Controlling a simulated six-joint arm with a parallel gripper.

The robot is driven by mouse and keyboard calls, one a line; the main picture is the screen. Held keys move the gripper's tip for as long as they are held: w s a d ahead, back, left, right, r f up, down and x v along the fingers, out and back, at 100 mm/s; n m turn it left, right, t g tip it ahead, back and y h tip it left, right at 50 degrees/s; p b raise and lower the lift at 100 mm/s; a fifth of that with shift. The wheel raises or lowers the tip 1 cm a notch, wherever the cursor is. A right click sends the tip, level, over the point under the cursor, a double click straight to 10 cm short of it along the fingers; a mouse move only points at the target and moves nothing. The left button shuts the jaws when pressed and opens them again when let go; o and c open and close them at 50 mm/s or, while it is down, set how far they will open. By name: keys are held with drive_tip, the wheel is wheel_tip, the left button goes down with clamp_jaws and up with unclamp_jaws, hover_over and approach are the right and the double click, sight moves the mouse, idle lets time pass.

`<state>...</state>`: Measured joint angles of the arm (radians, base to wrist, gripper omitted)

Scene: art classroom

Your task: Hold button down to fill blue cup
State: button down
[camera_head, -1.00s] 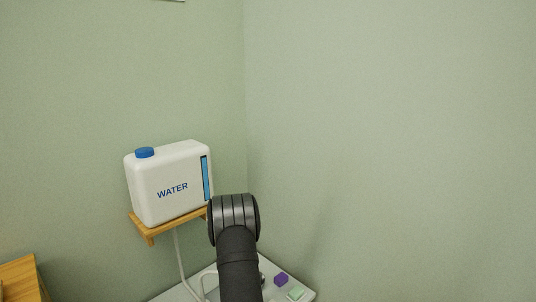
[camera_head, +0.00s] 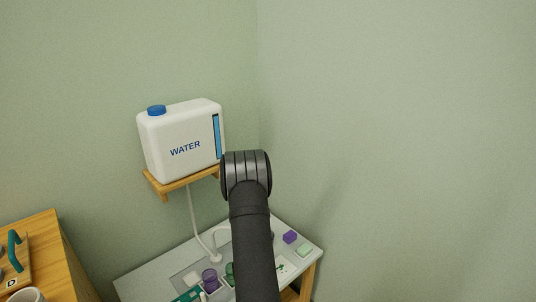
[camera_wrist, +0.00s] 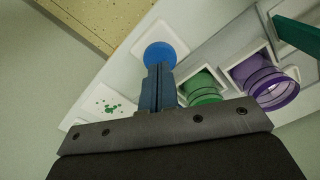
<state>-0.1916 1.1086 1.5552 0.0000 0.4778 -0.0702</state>
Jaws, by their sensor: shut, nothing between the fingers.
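A blue round disc (camera_wrist: 161,54), which looks like a button, sits on a white square plate in the wrist view. My gripper (camera_wrist: 158,68) is shut and empty, its fingertips overlapping the disc's lower edge; contact cannot be told. A green cup (camera_wrist: 205,95) and a purple cup (camera_wrist: 270,88) stand to the right of the fingers, each by a white square holder. The purple cup also shows in the head view (camera_head: 210,280). No blue cup can be made out. In the head view my arm hides my gripper and the disc.
A white water tank (camera_head: 181,142) stands on a wooden wall shelf (camera_head: 182,186), with a white tube running down to the grey table (camera_head: 140,285). A wooden cabinet (camera_head: 62,255) stands at left.

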drive_tip(key=shift+f, duration=0.15)
idle(0.5)
drive_tip(key=shift+f, duration=1.15)
idle(0.4)
drive_tip(key=shift+r, duration=2.55)
drive_tip(key=shift+f, duration=0.1)
drive_tip(key=shift+f, duration=1.6)
